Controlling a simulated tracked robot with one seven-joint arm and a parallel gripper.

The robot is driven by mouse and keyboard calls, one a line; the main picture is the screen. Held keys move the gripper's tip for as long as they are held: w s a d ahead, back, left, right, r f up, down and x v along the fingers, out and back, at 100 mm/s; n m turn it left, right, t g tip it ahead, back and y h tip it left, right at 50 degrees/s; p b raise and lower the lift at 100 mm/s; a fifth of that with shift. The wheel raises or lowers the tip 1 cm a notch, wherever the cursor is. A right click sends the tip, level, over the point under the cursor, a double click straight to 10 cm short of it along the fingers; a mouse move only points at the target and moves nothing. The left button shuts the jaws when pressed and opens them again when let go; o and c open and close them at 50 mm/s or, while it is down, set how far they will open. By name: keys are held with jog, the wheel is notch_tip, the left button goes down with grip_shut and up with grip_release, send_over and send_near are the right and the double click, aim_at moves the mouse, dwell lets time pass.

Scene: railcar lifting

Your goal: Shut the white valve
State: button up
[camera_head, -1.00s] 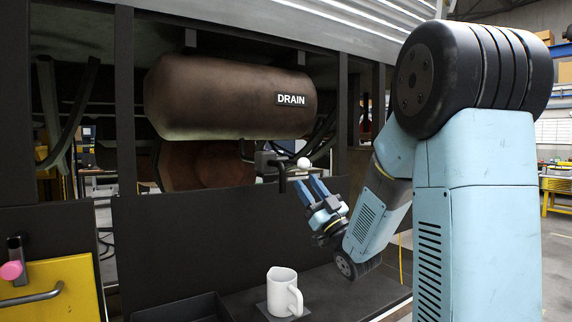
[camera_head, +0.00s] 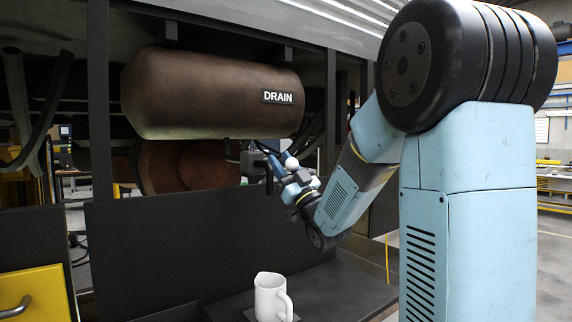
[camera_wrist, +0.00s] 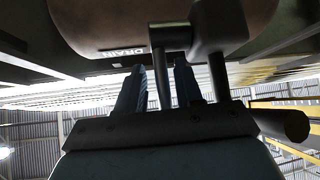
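The white round knob (camera_head: 292,163) of the valve shows in the head view below the brown tank (camera_head: 205,95) marked DRAIN. My gripper (camera_head: 271,160) is up at the dark valve pipework, close beside the knob, and partly covers it. In the wrist view my gripper's two blue fingers (camera_wrist: 160,86) stand apart. A dark vertical bar (camera_wrist: 160,65) shows between them; I cannot tell if they touch it. A thicker dark pipe (camera_wrist: 219,75) is right of the fingers. The white knob is not visible in the wrist view.
A white mug (camera_head: 270,297) stands on the dark shelf (camera_head: 345,288) below. A dark panel (camera_head: 180,245) is behind the shelf. A yellow panel with a handle (camera_head: 35,295) is at lower left. Dark frame posts stand on both sides of the tank.

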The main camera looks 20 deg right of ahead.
jog(key=shift+a, duration=0.1)
grip_shut()
